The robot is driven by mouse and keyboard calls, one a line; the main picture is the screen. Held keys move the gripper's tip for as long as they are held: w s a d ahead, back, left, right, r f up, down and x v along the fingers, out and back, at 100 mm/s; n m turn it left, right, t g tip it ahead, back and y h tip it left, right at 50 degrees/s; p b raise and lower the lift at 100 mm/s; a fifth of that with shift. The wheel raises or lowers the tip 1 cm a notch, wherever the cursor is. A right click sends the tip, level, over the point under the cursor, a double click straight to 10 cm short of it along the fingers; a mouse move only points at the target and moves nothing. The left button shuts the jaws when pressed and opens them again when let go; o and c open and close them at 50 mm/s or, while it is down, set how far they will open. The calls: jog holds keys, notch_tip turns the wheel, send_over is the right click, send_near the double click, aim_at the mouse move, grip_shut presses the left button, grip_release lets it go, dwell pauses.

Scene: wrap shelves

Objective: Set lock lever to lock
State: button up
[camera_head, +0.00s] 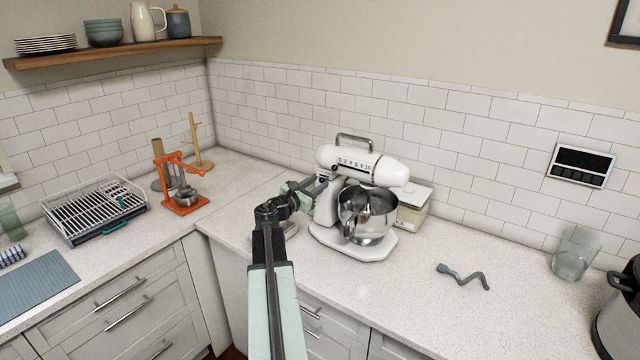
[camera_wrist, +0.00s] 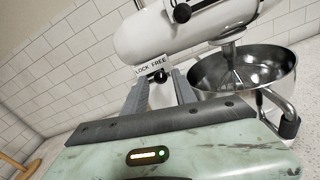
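A white stand mixer (camera_head: 362,165) with a steel bowl (camera_head: 368,213) stands on the counter. In the wrist view, a plate (camera_wrist: 151,66) reading "LOCK FREE" is on the side of the mixer, below its head. The lock lever's black knob (camera_wrist: 161,76) shows just under the plate, nearer the word FREE. My gripper (camera_wrist: 160,80) is open, and the knob appears between its two fingertips. I cannot tell whether a finger touches it. In the head view my gripper (camera_head: 318,188) is at the mixer's left side, and the lever is hidden.
A second black knob (camera_wrist: 182,13) is higher on the mixer head. A cream box (camera_head: 413,212) stands behind the mixer. A grey dough hook (camera_head: 463,277) and a glass (camera_head: 574,254) are to the right. An orange press (camera_head: 181,186) and a dish rack (camera_head: 94,209) are to the left.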

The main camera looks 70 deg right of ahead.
jog(key=shift+x, duration=1.1)
grip_shut()
dwell(0.5)
